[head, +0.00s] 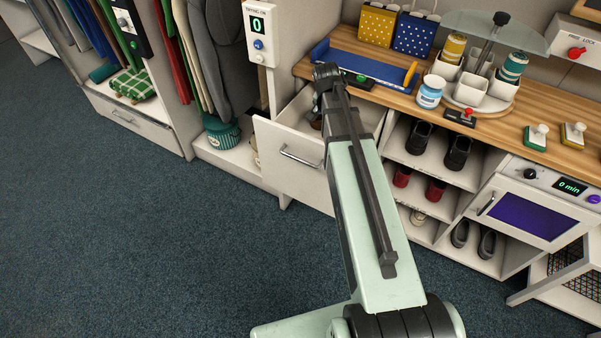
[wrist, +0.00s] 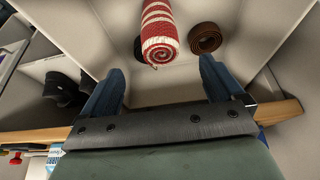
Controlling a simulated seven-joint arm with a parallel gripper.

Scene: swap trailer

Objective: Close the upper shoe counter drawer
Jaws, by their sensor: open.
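The upper shoe counter drawer (head: 292,150) stands pulled out from under the wooden counter in the head view, its pale front and bar handle (head: 300,157) facing the aisle. In the wrist view I look down into the open drawer (wrist: 165,90). A red-and-white striped roll (wrist: 159,32) and a coiled brown belt (wrist: 204,38) lie inside. My gripper (wrist: 161,68) is open, its two blue fingers apart with nothing held between them. It is over the drawer; whether it touches any wall I cannot tell. In the head view my arm hides the gripper and part of the drawer.
The wooden counter (head: 478,128) carries a blue tray (head: 365,66), a carousel of cups (head: 470,94) and a blue jar (head: 431,92). Open shoe shelves (head: 430,172) lie right of the drawer. A post with a green display (head: 258,30) stands left. The carpet in front is clear.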

